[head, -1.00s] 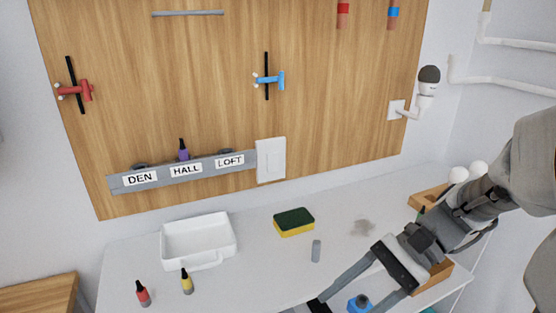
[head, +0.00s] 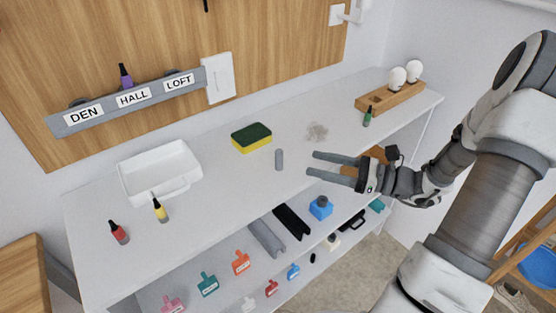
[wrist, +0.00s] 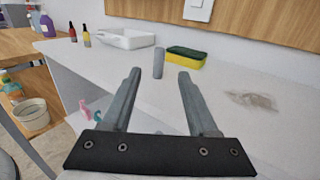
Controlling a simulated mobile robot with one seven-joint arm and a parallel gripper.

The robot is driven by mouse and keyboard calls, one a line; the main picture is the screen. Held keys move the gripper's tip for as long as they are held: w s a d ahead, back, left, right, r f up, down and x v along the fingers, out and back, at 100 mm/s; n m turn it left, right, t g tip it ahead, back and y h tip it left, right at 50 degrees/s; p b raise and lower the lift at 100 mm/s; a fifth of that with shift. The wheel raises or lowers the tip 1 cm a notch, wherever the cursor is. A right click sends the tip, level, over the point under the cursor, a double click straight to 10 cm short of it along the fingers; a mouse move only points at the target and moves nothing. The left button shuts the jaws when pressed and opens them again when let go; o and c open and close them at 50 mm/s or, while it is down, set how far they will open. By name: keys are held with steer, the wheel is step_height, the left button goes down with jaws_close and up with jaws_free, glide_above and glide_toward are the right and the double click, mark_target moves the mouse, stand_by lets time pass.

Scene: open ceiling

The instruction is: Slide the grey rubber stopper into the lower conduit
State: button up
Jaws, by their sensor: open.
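The grey rubber stopper (head: 279,159) looks like a small grey cylinder standing upright on the white worktop. It also shows in the wrist view (wrist: 158,60), beyond and between the fingertips. My gripper (head: 312,163) is open and empty. Its fingers point left towards the stopper, with a short gap between them and it. In the wrist view my gripper (wrist: 159,76) has both fingers spread to either side of the stopper's line. The lower conduit is not clearly in view now; only a sliver of white pipe shows at the head view's top right corner.
A green and yellow sponge (head: 251,138) lies behind the stopper. A white tray (head: 160,172), a red bottle (head: 119,232) and a yellow bottle (head: 160,209) are to the left. A wooden holder (head: 390,98) with white bulbs is at right. Shelves below hold several tools.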

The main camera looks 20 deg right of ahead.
mark_target(279, 160)
steer(key=b+x, duration=0.1)
steer(key=x, duration=1.2)
steer(key=shift+a, duration=0.1)
jaws_close()
